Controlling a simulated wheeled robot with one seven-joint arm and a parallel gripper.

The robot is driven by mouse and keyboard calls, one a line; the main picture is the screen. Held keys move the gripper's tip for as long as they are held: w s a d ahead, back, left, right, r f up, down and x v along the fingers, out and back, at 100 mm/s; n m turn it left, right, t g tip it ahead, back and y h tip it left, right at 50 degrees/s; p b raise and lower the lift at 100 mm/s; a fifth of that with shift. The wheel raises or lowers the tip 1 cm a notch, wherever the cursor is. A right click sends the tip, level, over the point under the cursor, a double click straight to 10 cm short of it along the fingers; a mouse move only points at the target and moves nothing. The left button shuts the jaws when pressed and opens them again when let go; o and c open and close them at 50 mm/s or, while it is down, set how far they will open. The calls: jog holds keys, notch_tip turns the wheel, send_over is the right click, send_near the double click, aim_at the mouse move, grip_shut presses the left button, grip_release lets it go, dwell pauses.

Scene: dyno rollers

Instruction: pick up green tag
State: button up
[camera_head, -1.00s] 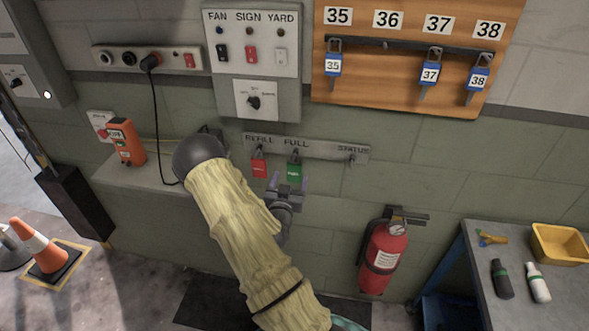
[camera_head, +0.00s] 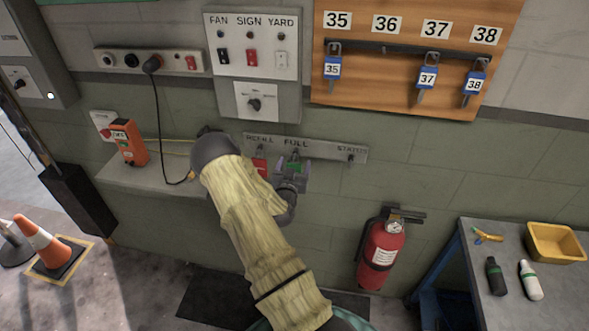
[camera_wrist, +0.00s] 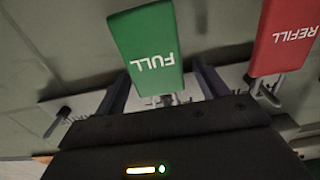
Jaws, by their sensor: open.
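The green tag (camera_head: 294,167) hangs from the hook under the word FULL on the grey wall strip (camera_head: 330,150). In the wrist view the green tag (camera_wrist: 148,48) reads FULL upside down and lies between my two fingers in the picture. My gripper (camera_head: 294,172) is open at the tag, one finger on each side. The wrist view shows my gripper (camera_wrist: 160,88) with gaps between the fingers and the tag. The head view shows only part of the tag, as my gripper hides its lower part.
A red REFILL tag (camera_head: 260,165) hangs close to the left of the green tag, and shows in the wrist view (camera_wrist: 285,38). The STATUS hook (camera_head: 350,158) is empty. A fire extinguisher (camera_head: 381,255) hangs below right. A shelf (camera_head: 165,180) holds an orange device (camera_head: 129,142).

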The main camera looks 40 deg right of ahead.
dwell(0.5)
jog(key=c, duration=1)
jog(key=shift+c, duration=0.2)
jog(key=shift+r+b, duration=0.35)
jog(key=shift+r, duration=0.1)
jog(key=shift+s+a+r, duration=0.1)
jog(key=shift+a+r, duration=0.05)
jog(key=shift+r, duration=0.05)
jog(key=b+v, duration=0.2)
jog(key=v, duration=1.5)
jog(key=shift+s+a, duration=0.25)
jog(key=shift+s, duration=0.1)
